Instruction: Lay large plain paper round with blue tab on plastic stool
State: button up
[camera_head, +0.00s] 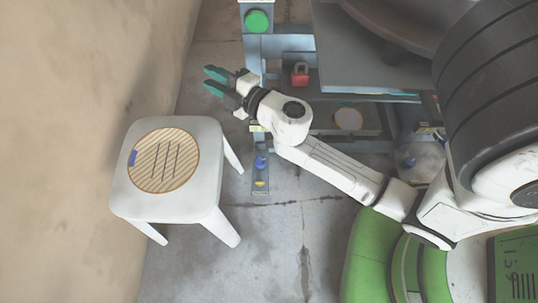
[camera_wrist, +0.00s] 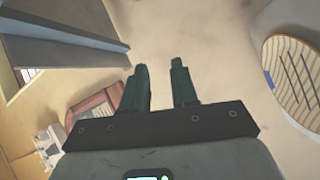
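A large striped paper round (camera_head: 160,165) with a tan rim and three dark lines lies flat on the white plastic stool (camera_head: 200,208). Its blue tab (camera_head: 132,158) is at its left edge. The striped round also shows at the right edge of the wrist view (camera_wrist: 285,85), partly cut off. My gripper (camera_head: 212,81) is above and to the right of the stool, apart from it. Its teal fingers are spread with nothing between them, also in the wrist view (camera_wrist: 159,66). A smaller-looking pale round (camera_head: 348,119) with a tan rim lies on a low shelf.
The grey press frame (camera_head: 292,58) stands right of my gripper, with a green button (camera_head: 257,21) and a red padlock-like object (camera_head: 300,74). A plain wall (camera_head: 70,120) runs close along the stool's left. The floor (camera_head: 275,225) right of the stool is clear.

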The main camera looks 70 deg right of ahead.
jog(key=s+d+f+m+g+h, duration=0.3)
jog(key=s+f+m+g, duration=0.55)
jog(key=m, duration=0.25)
jog(key=s+a+f+g+y, duration=0.4)
jog(key=a, duration=0.4)
jog(key=s+a+f+g+y, duration=0.3)
jog(key=s+a+f+g, duration=0.1)
jog(key=a, duration=0.4)
jog(key=shift+s+f+y, duration=0.2)
jog(key=shift+s+y, duration=0.2)
jog(key=shift+s, duration=0.05)
